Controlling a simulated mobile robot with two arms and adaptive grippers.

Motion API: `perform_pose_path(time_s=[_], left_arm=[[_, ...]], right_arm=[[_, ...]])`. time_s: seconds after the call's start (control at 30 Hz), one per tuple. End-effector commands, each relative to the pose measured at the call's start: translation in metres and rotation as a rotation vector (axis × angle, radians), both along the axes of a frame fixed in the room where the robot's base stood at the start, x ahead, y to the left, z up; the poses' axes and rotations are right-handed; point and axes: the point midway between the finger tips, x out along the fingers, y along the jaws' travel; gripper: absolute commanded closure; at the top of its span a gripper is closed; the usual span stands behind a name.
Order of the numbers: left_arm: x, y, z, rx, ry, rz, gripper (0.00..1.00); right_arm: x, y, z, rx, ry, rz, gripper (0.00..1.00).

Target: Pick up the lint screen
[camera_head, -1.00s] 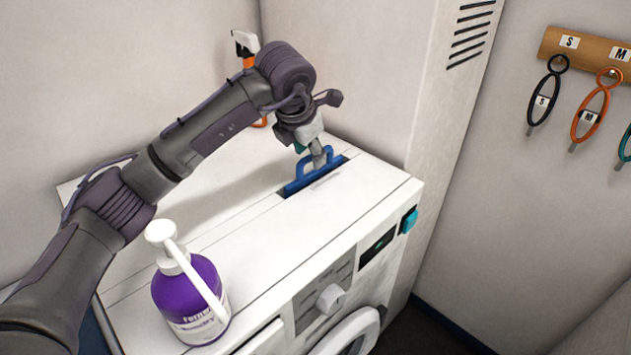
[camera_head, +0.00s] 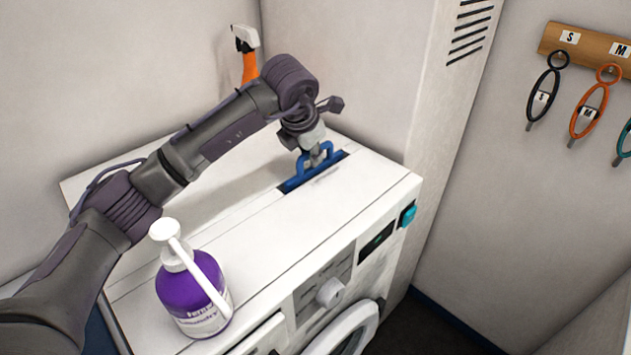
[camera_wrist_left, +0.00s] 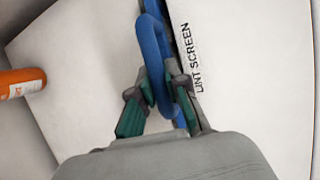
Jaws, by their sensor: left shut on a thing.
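The lint screen (camera_head: 293,183) is blue, with a loop handle, and sits in a slot in the white top of the machine in the head view. My left gripper (camera_head: 318,158) is above the slot, shut on the lint screen's handle. In the left wrist view the blue handle (camera_wrist_left: 153,62) runs between the green-padded fingers of the left gripper (camera_wrist_left: 163,95). A "LINT SCREEN" label is beside the slot. The part of the screen down in the slot is hidden. My right gripper is not in view.
A purple pump bottle (camera_head: 194,299) stands at the front left of the machine top (camera_head: 262,233). An orange spray bottle (camera_head: 249,68) stands behind my arm, and shows in the wrist view (camera_wrist_left: 22,82). Looped tools hang from a wooden rack (camera_head: 590,48) at right.

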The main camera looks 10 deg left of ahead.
Motion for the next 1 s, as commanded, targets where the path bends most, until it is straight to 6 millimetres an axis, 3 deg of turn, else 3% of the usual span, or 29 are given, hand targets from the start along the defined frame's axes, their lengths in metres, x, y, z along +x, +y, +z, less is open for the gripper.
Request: perform_pose_path(time_s=[0.27,0.47,1.0], left_arm=[[0.0,0.0,0.002,0.0,-0.002,0.0,1.0],[0.001,0.0,0.019,-0.001,-0.006,0.001,1.0],[0.001,0.0,0.132,-0.001,-0.006,0.002,1.0]], right_arm=[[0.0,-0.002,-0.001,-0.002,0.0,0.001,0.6],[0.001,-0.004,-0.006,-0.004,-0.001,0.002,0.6],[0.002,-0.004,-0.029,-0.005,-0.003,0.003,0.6]])
